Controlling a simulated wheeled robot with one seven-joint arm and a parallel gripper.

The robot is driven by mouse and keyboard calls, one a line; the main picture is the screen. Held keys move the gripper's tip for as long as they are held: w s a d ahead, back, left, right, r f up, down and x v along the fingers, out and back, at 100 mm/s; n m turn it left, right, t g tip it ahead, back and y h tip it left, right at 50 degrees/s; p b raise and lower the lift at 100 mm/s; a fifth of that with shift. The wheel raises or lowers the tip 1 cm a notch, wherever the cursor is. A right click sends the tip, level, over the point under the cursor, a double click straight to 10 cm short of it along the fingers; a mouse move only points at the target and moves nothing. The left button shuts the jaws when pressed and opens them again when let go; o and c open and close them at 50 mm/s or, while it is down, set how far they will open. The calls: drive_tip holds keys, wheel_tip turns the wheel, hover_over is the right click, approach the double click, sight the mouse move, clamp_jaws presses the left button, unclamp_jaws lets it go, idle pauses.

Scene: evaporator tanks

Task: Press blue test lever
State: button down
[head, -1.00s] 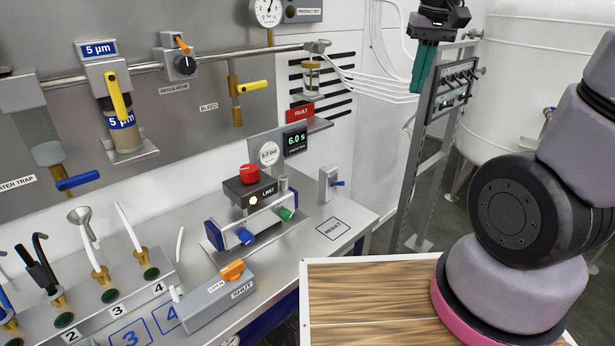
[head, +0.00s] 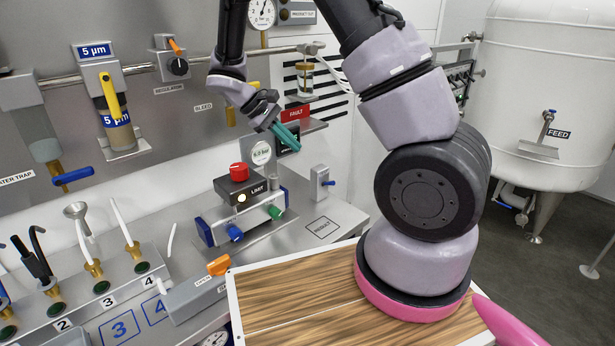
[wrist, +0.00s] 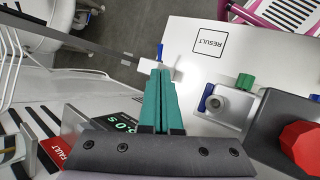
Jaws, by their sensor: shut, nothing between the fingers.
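A small blue lever (head: 332,183) sticks out from the right side of an upright grey box (head: 319,181) on the bench, behind the RESULT square. In the wrist view the blue lever (wrist: 159,51) shows just beyond the fingertips, and the fingers partly cover its box. My gripper (head: 297,148) has teal fingers. They are shut, empty and held above the bench, up and to the left of the lever. In the wrist view my gripper (wrist: 161,72) points toward the lever; whether they touch cannot be told there, but the head view shows them apart.
The LIMIT unit (head: 248,190) with a red knob (head: 239,172) and blue and green end parts stands left of the lever box. The FAULT display shelf (head: 312,127) is behind my gripper.

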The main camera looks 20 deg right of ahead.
sight(329, 182)
drive_tip(key=shift+w+a+f+n, duration=0.25)
drive_tip(key=shift+a+f+n, duration=0.1)
drive_tip(key=shift+a, duration=0.15)
drive_tip(key=x, duration=1.4)
drive_tip(key=shift+w+d+r, duration=0.1)
drive_tip(key=shift+d, duration=0.1)
drive_tip(key=shift+t, duration=0.3)
